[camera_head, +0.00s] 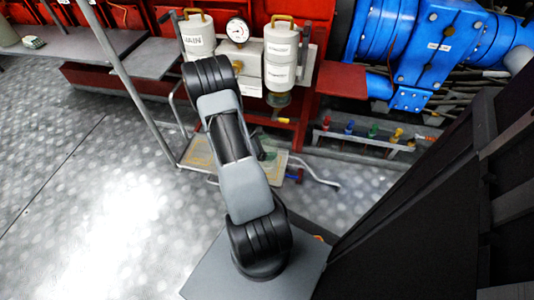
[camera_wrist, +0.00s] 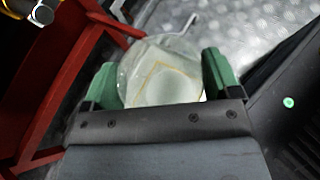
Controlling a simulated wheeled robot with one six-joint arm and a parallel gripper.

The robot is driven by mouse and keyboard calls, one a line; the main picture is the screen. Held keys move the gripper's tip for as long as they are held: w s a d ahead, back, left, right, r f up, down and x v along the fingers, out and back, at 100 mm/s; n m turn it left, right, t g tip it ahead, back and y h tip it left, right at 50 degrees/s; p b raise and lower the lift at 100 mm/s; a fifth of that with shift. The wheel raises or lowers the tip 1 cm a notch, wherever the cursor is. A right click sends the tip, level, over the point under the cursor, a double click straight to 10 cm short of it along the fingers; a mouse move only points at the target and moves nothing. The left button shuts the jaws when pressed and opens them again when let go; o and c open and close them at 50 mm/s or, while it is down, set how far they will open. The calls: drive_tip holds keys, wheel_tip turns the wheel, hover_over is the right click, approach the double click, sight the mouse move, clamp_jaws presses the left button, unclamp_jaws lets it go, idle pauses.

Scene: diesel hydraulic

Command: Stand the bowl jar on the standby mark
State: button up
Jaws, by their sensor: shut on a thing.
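My gripper (camera_wrist: 160,82) has green fingers, one on each side of a clear, rounded glass jar (camera_wrist: 158,62), and is shut on it. The jar fills the space between the fingers in the wrist view. A thin yellow outline shows through the glass; I cannot tell whether it is the standby mark. In the head view my arm hides most of the gripper and the jar is not clearly seen. A low tray (camera_head: 284,168) with a yellowish surface lies behind my arm. I cannot tell whether the jar touches anything below it.
Two white canisters, a left one (camera_head: 198,35) marked MAIN and a right one (camera_head: 280,55), flank a gauge (camera_head: 237,30) on a red frame. A rack with coloured valves (camera_head: 373,137) and blue machinery (camera_head: 420,40) stand right. A grey post (camera_head: 125,75) rises left. Floor at left is clear.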

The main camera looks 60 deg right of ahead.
drive_tip(key=shift+f+b, duration=0.9)
drive_tip(key=shift+f, duration=0.65)
drive_tip(key=shift+f, duration=0.15)
drive_tip(key=o, duration=1.1)
drive_tip(key=shift+w+a+r, duration=0.1)
drive_tip(key=shift+r, duration=0.2)
drive_tip(key=p+v, duration=0.5)
drive_tip(key=v, duration=0.7)
drive_tip(key=a+r+m+t+y, duration=1)
drive_tip(key=a+r, duration=1.2)
drive_tip(key=a, duration=0.3)
drive_tip(key=shift+s+r+t, duration=0.2)
drive_tip(key=shift+r+t, duration=0.05)
drive_tip(key=shift+t, duration=0.15)
drive_tip(key=shift+r, duration=0.1)
